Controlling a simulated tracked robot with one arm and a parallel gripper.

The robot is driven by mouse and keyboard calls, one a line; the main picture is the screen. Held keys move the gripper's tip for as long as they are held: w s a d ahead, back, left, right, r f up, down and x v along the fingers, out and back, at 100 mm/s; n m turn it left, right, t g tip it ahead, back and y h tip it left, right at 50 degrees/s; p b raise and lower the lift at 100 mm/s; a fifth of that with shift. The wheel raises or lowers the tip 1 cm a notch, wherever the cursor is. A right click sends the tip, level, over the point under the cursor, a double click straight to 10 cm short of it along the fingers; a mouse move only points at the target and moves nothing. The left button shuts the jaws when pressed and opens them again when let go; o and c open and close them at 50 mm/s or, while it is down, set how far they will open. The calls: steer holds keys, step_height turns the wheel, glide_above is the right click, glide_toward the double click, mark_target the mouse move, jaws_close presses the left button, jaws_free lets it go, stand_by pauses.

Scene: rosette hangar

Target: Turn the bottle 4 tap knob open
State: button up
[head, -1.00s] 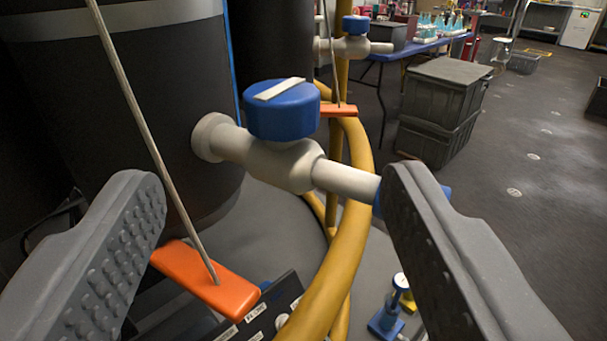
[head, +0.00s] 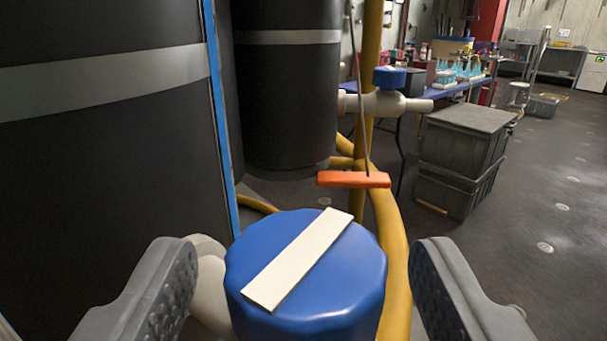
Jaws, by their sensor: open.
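A blue round tap knob (head: 350,285) with a white stripe (head: 298,262) across its top is close in front of me, low in the middle of the head view. The stripe runs slantwise, from lower left to upper right. The knob's white pipe (head: 208,290) shows at its left, partly behind my left finger. My gripper (head: 305,275) is open, one finger on each side of the knob, with a visible gap on both sides. I see no bottle number.
The large black bottle (head: 100,150) fills the left. Behind it stand a second black bottle (head: 288,110) and another blue-knobbed tap (head: 388,78). An orange handle (head: 353,179) hangs from a cord beside yellow hoses (head: 390,235). Grey crates (head: 460,150) stand right; the floor beyond is open.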

mark_target(310, 236)
steer(key=shift+w+d, duration=0.2)
steer(key=shift+w, duration=1.7)
steer(key=c, duration=1)
steer(key=shift+o, duration=0.2)
steer(key=shift+d, duration=0.45)
steer(key=shift+a+b, duration=0.35)
steer(key=shift+b, duration=0.05)
